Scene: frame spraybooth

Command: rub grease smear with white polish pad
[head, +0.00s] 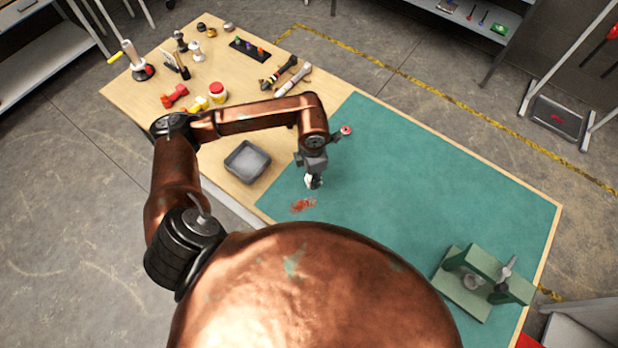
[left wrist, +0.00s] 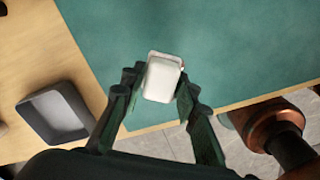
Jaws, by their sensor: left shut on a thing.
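The white polish pad (left wrist: 162,82) is held between the two fingers of my left gripper (left wrist: 155,95). In the head view my left gripper (head: 313,184) points down over the green mat, with a bit of the white pad (head: 310,182) showing at its tips. The grease smear (head: 303,205) is a reddish-brown patch on the mat, just in front of and slightly left of the gripper. In the left wrist view the smear cannot be made out apart from a faint reddish edge at the pad's far rim. Whether the pad touches the mat cannot be told. My right gripper is out of view.
A grey tray (head: 247,161) stands on the bare wood left of the green mat (head: 420,170). A green fixture (head: 480,283) stands at the mat's right corner. Several tools, a red-lidded jar (head: 217,92) and a red dumbbell-shaped thing (head: 174,96) lie further back left. The mat's middle is clear.

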